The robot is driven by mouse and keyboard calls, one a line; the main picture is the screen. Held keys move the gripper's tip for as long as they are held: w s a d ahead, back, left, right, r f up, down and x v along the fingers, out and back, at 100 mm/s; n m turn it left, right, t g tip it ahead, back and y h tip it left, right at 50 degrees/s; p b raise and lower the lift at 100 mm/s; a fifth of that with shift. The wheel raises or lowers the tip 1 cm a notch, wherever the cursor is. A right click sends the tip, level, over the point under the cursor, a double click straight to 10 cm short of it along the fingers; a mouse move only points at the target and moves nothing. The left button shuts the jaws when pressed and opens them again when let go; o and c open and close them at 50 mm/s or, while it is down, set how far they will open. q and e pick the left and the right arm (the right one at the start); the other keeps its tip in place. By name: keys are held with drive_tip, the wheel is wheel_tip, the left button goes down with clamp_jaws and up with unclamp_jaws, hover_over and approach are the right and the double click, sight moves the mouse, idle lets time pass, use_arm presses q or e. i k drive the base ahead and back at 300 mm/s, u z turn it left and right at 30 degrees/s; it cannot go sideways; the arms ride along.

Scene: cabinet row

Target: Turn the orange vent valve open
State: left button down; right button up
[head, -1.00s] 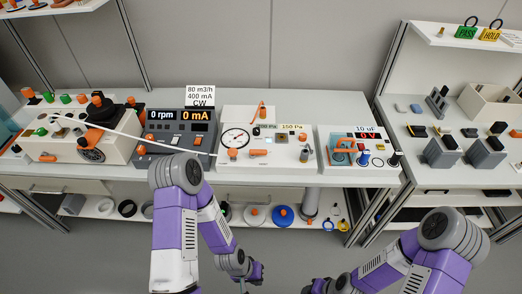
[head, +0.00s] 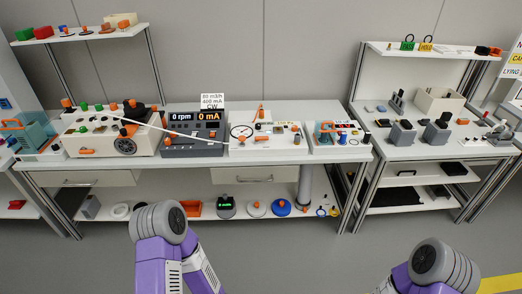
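The white gauge unit (head: 272,144) stands on the middle bench, with a round dial gauge (head: 241,131) on its front. An orange lever (head: 261,111) stands up at its back, and small orange parts, such as an orange handle (head: 240,147), sit on its front. The parts are too small to tell which is the vent valve or how it is turned. Both my arms show at the bottom edge, well short of the bench. Neither of my grippers is in view.
A dark meter unit (head: 194,138) reading 0 rpm and 0 mA stands left of the gauge unit. A thin white rod (head: 160,127) slants across the units. Open grey floor (head: 300,262) lies before the bench (head: 200,165).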

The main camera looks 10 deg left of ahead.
sight(257, 139)
drive_tip(key=u, duration=0.8)
drive_tip(key=i, duration=1.7)
drive_tip(key=z, duration=0.4)
